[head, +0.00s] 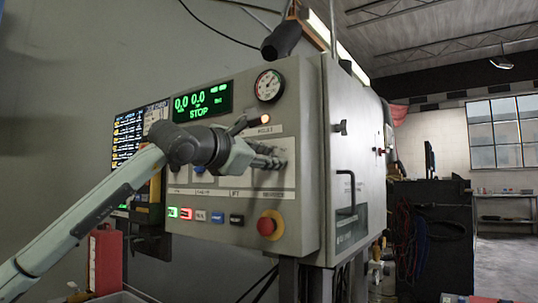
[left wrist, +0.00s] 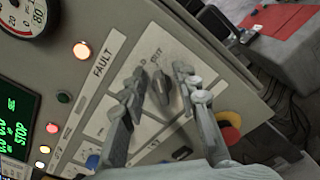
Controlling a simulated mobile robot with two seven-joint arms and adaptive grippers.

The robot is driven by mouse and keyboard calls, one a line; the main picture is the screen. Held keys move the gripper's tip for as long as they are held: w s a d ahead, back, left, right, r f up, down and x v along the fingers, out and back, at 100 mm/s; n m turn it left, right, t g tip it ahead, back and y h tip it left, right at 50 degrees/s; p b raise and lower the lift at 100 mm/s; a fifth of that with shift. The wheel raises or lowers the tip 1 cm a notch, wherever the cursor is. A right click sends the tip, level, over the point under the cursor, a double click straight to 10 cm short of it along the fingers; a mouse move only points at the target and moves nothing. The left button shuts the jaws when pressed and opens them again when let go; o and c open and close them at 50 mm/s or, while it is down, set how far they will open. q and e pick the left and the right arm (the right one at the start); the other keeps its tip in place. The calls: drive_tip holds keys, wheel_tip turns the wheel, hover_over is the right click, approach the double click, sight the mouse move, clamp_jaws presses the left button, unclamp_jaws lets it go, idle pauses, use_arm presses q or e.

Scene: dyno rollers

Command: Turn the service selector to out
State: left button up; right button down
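The service selector is a dark grey knob (left wrist: 161,87) on a pale label plate of the control cabinet (head: 305,110), seen in the left wrist view. A label reading OUT is printed above it, with another, partly readable label beside that. My left gripper (head: 277,158) is at the panel, to the right of the STOP display. In the left wrist view its fingers (left wrist: 158,92) are open, one on each side of the knob, with a visible gap on both sides. In the head view the fingers hide most of the knob. My right gripper is not in view.
A red emergency stop (head: 267,226) sits below the gripper, beside a row of small buttons (head: 202,215). A lit fault lamp (left wrist: 82,50) and a round gauge (head: 268,86) are above. A door handle (head: 346,192) sticks out on the cabinet's right side.

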use_arm(q)
drive_tip(key=shift+s+r, duration=0.1)
drive_tip(key=shift+s+a, duration=0.2)
drive_tip(key=shift+a, duration=0.05)
drive_tip(key=v, duration=1.1)
drive_tip(key=shift+s, duration=0.1)
